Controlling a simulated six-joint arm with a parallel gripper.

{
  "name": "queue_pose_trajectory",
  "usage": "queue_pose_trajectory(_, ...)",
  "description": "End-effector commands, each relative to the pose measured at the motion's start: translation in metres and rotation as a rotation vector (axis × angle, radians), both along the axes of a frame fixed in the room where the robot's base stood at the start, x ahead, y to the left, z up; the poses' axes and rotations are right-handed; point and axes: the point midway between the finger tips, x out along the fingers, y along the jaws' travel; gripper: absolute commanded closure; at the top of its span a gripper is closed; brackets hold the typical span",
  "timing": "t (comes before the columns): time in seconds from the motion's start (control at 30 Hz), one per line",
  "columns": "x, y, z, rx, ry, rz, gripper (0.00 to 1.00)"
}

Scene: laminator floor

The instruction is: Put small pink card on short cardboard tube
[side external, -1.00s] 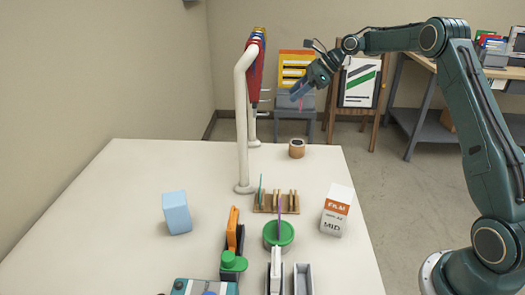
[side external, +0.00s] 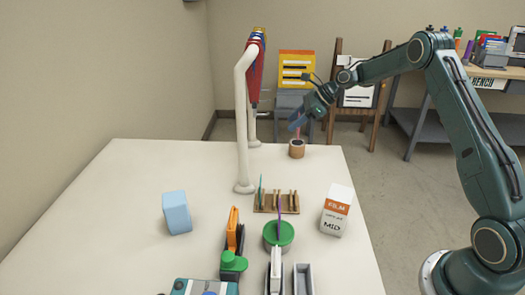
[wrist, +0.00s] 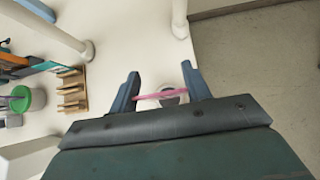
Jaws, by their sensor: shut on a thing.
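The short cardboard tube (side external: 297,150) stands upright near the back right corner of the table, brown with a dark opening. My gripper (side external: 298,122) is just above it, pointing down at a slant. In the wrist view my gripper (wrist: 164,92) is shut on the small pink card (wrist: 158,96), seen edge-on as a thin pink strip between the fingers. The tube (wrist: 172,99) shows behind the card, partly hidden by it and by the gripper body. In the side view a thin sliver of the card (side external: 298,132) shows below the fingertips. I cannot tell whether it touches the tube.
A white pipe frame (side external: 242,130) with colored hanging pieces stands left of the tube. A wooden slotted rack (side external: 290,208), a film box (side external: 336,212), a green-lidded tub (side external: 270,238) and a light blue block (side external: 176,212) are nearer the front. The table's right edge is close to the tube.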

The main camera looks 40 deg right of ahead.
Motion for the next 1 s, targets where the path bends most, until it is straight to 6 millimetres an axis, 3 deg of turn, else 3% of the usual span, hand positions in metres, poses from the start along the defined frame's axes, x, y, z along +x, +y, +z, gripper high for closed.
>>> queue_pose_trajectory(0.2, 0.0, 0.0, -0.021, 0.0, 0.0, 0.0, 0.76)
queue_pose_trajectory(0.67, 0.0, 0.0, -0.026, -0.001, -0.001, 0.001, 0.76)
queue_pose_trajectory(0.7, 0.0, 0.0, -0.026, -0.001, -0.001, 0.001, 0.5)
queue_pose_trajectory(0.8, 0.0, 0.0, -0.026, -0.001, -0.001, 0.001, 0.31)
queue_pose_trajectory(1.0, 0.0, 0.0, -0.026, -0.001, -0.001, 0.001, 0.3)
